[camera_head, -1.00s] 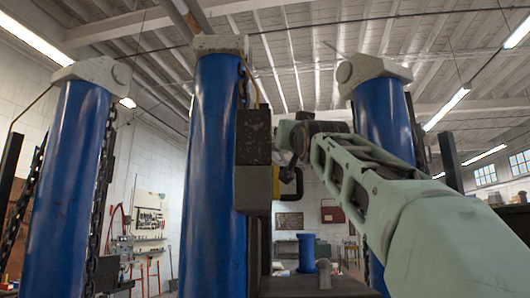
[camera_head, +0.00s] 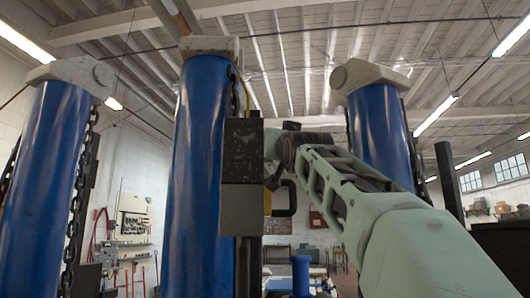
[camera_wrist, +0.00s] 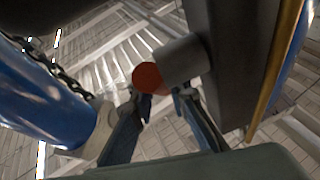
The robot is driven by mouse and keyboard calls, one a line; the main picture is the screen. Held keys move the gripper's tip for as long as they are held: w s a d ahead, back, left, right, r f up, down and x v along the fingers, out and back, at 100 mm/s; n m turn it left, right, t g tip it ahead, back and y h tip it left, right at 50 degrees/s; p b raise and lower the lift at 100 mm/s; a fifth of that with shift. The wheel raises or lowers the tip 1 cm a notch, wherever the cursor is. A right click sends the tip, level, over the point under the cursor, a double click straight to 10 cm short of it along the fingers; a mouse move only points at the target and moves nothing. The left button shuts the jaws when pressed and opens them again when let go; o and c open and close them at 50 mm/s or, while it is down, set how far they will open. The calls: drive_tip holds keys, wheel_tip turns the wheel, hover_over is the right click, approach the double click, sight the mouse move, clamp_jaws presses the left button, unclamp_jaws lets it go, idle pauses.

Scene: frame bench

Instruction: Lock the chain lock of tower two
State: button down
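Three blue towers stand in the head view: left (camera_head: 50,180), middle (camera_head: 199,170) and right (camera_head: 381,150). No number is readable on them. The middle tower carries a dark box (camera_head: 241,147) with a grey block (camera_head: 241,208) under it. A black handle-like loop (camera_head: 291,198) shows right of the block. In the wrist view, a grey cylinder (camera_wrist: 182,60) with a red end (camera_wrist: 149,78) sticks out from a dark upright part. My gripper (camera_wrist: 160,95) has its fingers apart, with the tips close to the red end. In the head view the fingers are largely hidden behind the block.
Chains hang beside the left tower (camera_head: 80,195) and, in the wrist view, beside a blue column (camera_wrist: 50,68). A dark post (camera_head: 448,185) stands at the right. A tool board (camera_head: 133,222) hangs on the back wall.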

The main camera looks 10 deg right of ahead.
drive_tip(key=shift+f+b, duration=0.15)
drive_tip(key=shift+b, duration=0.2)
drive_tip(key=shift+s+f+t+b, duration=0.1)
drive_tip(key=shift+t+b, duration=0.2)
drive_tip(key=shift+b, duration=0.15)
drive_tip(key=t+b, duration=0.1)
drive_tip(key=b, duration=0.1)
drive_tip(key=s+t+b, duration=0.1)
drive_tip(key=b, duration=0.1)
drive_tip(key=shift+r, duration=0.2)
drive_tip(key=shift+s+a+r+n+t+y+b, duration=0.1)
drive_tip(key=shift+s+r+n+t+y+b, duration=0.25)
drive_tip(key=shift+t+b, duration=0.45)
drive_tip(key=shift+s+r+b, duration=0.1)
drive_tip(key=shift+r+b, duration=0.05)
drive_tip(key=shift+b, duration=0.25)
drive_tip(key=c, duration=2.3)
unclamp_jaws()
drive_tip(key=shift+o, duration=0.9)
